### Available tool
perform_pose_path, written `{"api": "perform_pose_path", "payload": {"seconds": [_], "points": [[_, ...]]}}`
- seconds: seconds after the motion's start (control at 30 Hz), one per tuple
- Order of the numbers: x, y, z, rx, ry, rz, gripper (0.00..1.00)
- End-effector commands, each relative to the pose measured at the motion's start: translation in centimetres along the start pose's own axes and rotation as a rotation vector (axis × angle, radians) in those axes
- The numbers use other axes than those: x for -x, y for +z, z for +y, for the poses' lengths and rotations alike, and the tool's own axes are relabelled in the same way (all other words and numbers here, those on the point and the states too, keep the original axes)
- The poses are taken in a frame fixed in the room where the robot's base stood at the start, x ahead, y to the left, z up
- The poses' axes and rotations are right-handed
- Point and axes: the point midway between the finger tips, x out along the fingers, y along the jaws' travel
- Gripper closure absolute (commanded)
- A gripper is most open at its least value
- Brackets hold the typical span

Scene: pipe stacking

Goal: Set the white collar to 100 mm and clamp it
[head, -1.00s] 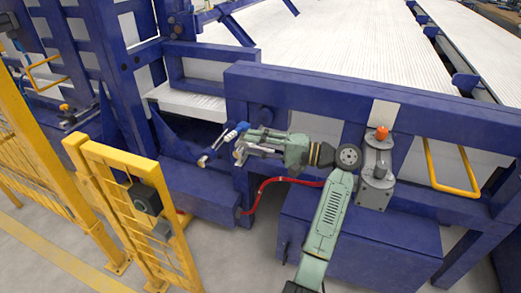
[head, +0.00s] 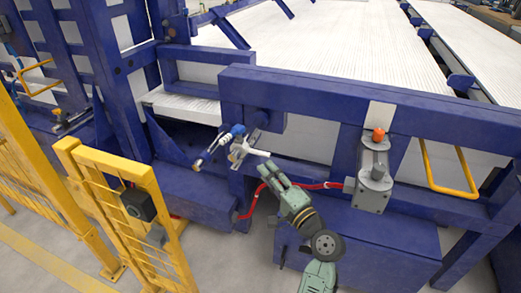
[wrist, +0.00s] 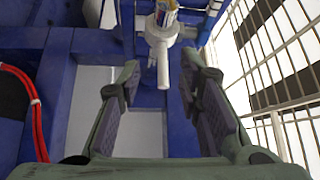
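The white collar (head: 237,153) sits on a rod at the blue frame, with a short white handle sticking out to the right in the head view. In the wrist view the white collar (wrist: 160,34) is at top centre, its handle pointing down towards the space between my fingers. My gripper (head: 268,170) is just below and right of the collar in the head view. In the wrist view my gripper (wrist: 158,88) is open and empty, its fingers wide apart and short of the collar. I cannot read any scale or tell whether the collar is clamped.
A blue-and-white cylindrical part (head: 232,132) lies beside the collar. A red hose (head: 250,205) runs close behind my gripper. A grey unit with an orange top (head: 376,170) stands to the right. Yellow fencing (head: 140,200) is at left. Blue beams (head: 330,97) surround the collar.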

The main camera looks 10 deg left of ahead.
Motion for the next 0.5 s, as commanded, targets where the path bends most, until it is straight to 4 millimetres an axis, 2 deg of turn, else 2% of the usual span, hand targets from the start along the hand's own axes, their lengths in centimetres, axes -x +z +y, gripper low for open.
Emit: {"api": "perform_pose_path", "payload": {"seconds": [0.1,0.23,0.37,0.5], "points": [[2.0,0.0,0.0,0.036,-0.004,0.095,0.68],[2.6,-0.1,-0.3,0.056,-0.009,0.137,0.68],[1.4,-0.4,-0.6,0.058,-0.01,0.14,0.68],[-1.2,-0.7,-0.8,0.057,-0.01,0.138,0.68]]}}
